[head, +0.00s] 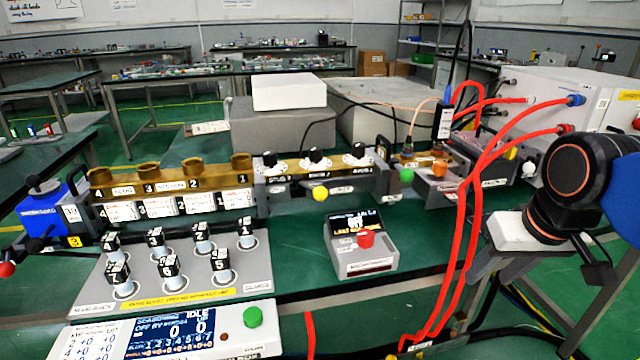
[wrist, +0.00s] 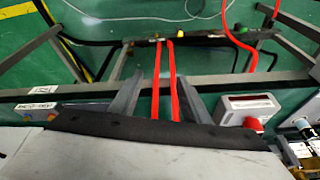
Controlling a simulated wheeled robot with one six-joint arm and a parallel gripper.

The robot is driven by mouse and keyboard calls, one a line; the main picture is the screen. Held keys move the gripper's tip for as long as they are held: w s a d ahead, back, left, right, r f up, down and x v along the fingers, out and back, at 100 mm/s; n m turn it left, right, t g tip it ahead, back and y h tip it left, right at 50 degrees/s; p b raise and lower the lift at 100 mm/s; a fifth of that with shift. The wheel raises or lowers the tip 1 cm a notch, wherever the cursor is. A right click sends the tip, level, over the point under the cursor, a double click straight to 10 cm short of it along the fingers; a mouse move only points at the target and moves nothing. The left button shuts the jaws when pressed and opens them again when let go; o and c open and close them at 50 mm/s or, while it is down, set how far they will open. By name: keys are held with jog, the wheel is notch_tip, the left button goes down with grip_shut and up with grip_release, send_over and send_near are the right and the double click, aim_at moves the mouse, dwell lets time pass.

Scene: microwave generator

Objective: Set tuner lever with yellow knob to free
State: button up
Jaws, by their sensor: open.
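The yellow knob (head: 320,193) is a small ball on the front of the tuner (head: 330,180), a grey unit with several black-topped dials, in the middle of the head view. The lever behind the knob is too small to make out, so its setting cannot be read. My gripper (wrist: 156,85) shows in the wrist view, with two grey fingers spread apart and nothing held between them. Red cables run below and between the fingers. My arm (head: 570,190) is at the right of the head view, well away from the yellow knob. I cannot make out the yellow knob in the wrist view.
A box with a red button (head: 366,238) stands in front of the tuner; a red button (wrist: 253,125) also shows in the wrist view. Red cables (head: 468,210) hang between my arm and the tuner. A green knob (head: 406,175) sits to the tuner's right. Black-topped posts (head: 170,270) stand front left.

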jog(key=w+a+r+n+g+y, duration=0.1)
jog(key=w+a+r, duration=0.4)
jog(key=a+r, duration=0.15)
jog(key=w+a+r+n+g, duration=0.1)
jog(key=w+a+r, duration=0.45)
jog(key=r, duration=0.25)
notch_tip(320, 180, up, 10)
jog(key=n+g, duration=0.3)
send_over(310, 187)
jog(key=d, duration=0.6)
jog(key=a+f, duration=0.1)
jog(key=f, duration=0.4)
jog(key=s+a+f, duration=0.1)
jog(key=f, duration=0.5)
jog(key=a+f, duration=0.1)
jog(key=f, duration=0.5)
jog(key=shift+s+a+f, duration=0.1)
jog(key=shift+s+a, duration=0.05)
jog(key=shift+a, duration=0.05)
grip_shut()
